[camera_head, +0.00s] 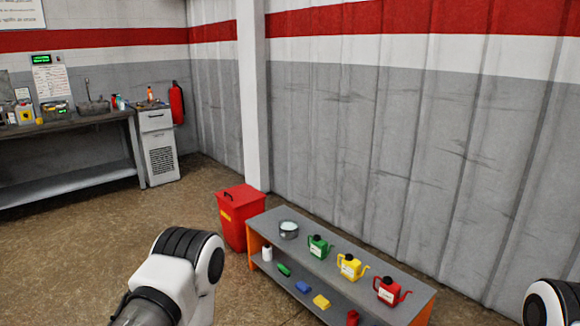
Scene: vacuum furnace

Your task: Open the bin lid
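A red bin (233,228) stands on the floor left of centre, beside the left end of a low grey bench. Its red lid (240,197) is on top and looks closed, with a small dark handle at its back left. A yellow label shows on the bin's front. Part of my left arm shows at the lower left, in front of the bin and apart from it. Part of my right arm shows at the lower right edge. Neither gripper is in the picture.
The low bench (268,228) holds a metal pot (289,230) and green (319,246), yellow (351,266) and red (390,290) cans. Small items lie on its lower shelf. Floor left of the bin is clear.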

